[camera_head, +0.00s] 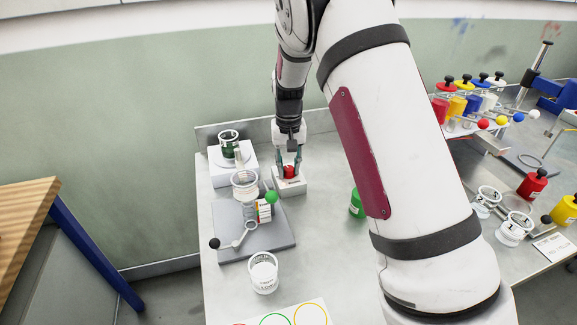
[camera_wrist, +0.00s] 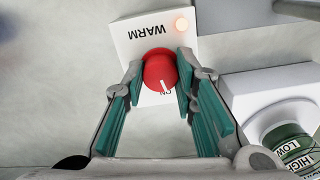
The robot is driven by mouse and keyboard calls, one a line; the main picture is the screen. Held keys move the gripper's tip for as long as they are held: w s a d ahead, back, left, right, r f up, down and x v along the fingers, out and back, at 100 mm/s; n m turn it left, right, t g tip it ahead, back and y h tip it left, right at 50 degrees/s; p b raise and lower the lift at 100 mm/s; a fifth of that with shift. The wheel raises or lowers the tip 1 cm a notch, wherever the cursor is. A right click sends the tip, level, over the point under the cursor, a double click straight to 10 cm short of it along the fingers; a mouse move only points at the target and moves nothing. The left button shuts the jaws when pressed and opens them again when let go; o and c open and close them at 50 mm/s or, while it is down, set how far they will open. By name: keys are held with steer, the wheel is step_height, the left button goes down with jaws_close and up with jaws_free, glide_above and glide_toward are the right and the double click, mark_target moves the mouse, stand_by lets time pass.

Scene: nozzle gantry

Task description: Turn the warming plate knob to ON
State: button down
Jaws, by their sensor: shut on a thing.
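The red knob (camera_wrist: 157,72) sits on a white box labelled WARM (camera_wrist: 128,38). In the wrist view its white pointer line is towards the ON lettering at the bottom, which the knob and line partly cover.
A white unit (camera_head: 234,172) with a round plate and a green-filled jar stands left of the box. In front are a grey stand (camera_head: 258,246) with a clear vessel and an empty-looking beaker (camera_head: 263,272). A green container (camera_head: 356,203) is to the right, partly behind my arm.

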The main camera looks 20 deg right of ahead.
mark_target(288, 168)
steer(key=shift+m, duration=1.1)
steer(key=c, duration=1.3)
jaws_free()
steer(key=shift+r, duration=0.1)
step_height(288, 168, up, 12)
